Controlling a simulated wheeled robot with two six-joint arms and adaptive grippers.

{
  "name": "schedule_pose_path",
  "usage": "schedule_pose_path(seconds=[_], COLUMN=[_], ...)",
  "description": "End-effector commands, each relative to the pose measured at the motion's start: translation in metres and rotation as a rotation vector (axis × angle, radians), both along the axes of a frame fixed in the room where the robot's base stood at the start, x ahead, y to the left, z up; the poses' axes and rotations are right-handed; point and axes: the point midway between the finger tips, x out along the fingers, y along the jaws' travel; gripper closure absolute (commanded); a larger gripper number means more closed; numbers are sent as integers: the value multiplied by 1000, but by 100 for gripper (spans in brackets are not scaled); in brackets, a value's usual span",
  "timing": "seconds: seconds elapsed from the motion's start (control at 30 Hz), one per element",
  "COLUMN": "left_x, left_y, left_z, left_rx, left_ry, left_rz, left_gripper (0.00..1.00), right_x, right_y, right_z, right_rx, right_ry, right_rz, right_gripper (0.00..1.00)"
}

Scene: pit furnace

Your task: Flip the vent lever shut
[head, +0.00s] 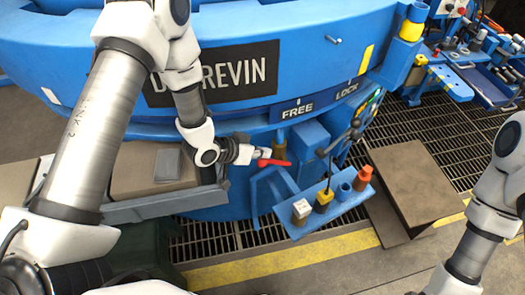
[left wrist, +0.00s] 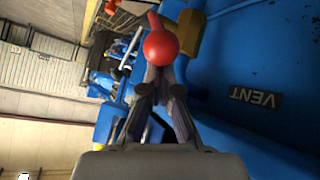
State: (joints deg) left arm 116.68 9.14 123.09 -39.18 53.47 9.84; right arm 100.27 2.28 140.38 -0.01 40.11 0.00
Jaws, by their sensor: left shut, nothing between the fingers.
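The vent lever (head: 272,162) is red and shows just at the tip of my left gripper in the head view. In the left wrist view its red ball knob (left wrist: 160,46) is straight ahead of the fingertips, with a short red stem beyond it and a brass-coloured block (left wrist: 187,38) beside it. My left gripper (head: 261,153) is shut and empty, its fingertips (left wrist: 160,76) at or very close to the ball; I cannot tell whether they touch. A VENT label (left wrist: 257,97) is on the blue wall. My right gripper is out of view.
A blue bracket shelf (head: 328,212) below the lever carries a white-topped block (head: 301,208), a black-stemmed lever (head: 327,180) and an orange knob (head: 362,178). A FREE/LOCK plate (head: 298,111) is above. A brown box (head: 415,182) stands on the right over the floor grating.

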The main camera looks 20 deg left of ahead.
Motion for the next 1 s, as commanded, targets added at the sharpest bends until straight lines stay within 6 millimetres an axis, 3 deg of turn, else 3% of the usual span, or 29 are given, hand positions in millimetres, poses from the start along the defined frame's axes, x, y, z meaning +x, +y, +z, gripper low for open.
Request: schedule_pose_path(seconds=[0.23, 0.4, 0.73, 0.87, 1.0], left_x=[0, -4, -4, -12, -32], left_y=[0, 4, 5, 12, 27], left_z=[-1, -12, -10, -2, 19], left_rx=[0, 0, 1, -1, -6], left_ry=[0, 1, -1, 0, 1], left_rz=[0, 0, 0, 4, 8], left_gripper=[100, 100, 100, 100, 100], right_x=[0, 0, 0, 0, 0], right_y=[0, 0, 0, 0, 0], right_z=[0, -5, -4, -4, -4], right_rx=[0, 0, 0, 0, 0], right_ry=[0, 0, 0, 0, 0], right_rz=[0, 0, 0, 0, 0], right_gripper=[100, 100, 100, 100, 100])
